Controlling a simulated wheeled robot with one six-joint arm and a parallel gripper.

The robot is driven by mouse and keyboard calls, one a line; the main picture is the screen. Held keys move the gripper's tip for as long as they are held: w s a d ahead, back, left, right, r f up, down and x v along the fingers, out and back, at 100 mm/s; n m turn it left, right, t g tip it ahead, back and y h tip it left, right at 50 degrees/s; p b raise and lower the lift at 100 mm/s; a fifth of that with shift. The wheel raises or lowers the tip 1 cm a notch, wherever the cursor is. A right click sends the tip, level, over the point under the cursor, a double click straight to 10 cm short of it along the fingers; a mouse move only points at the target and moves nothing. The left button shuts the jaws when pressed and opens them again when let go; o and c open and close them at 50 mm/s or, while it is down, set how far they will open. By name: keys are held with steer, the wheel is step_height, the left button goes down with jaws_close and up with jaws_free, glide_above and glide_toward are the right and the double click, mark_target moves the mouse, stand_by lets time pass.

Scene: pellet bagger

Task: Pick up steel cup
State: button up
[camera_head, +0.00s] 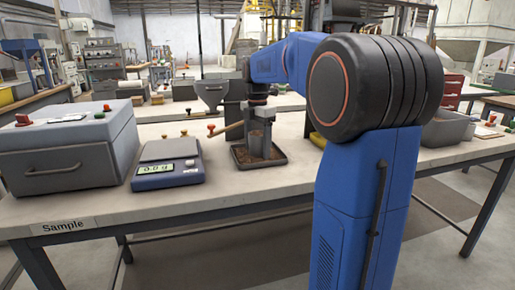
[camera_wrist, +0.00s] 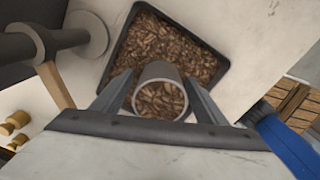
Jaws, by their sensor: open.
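The steel cup (camera_wrist: 160,72) shows in the wrist view as an open round rim with brown pellets visible inside. It sits among the pellets of a dark square tray (camera_wrist: 224,62). In the head view the cup (camera_head: 256,146) stands upright in the tray (camera_head: 262,164) on the bench. My gripper (camera_wrist: 158,88) is open, with one finger on each side of the cup; contact cannot be told. In the head view my gripper (camera_head: 257,118) points down over the cup. The cup's lower part is hidden in the wrist view.
A wooden handle (camera_head: 229,127) lies close left of my gripper. A grey hopper (camera_head: 212,93) stands behind it. A scale (camera_head: 168,167) and a grey box (camera_head: 62,158) stand to the left. A grey bin (camera_head: 446,129) is at right. Bare bench lies in front of the tray.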

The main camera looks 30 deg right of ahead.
steer(key=c, duration=1.3)
steer(key=shift+r, duration=0.1)
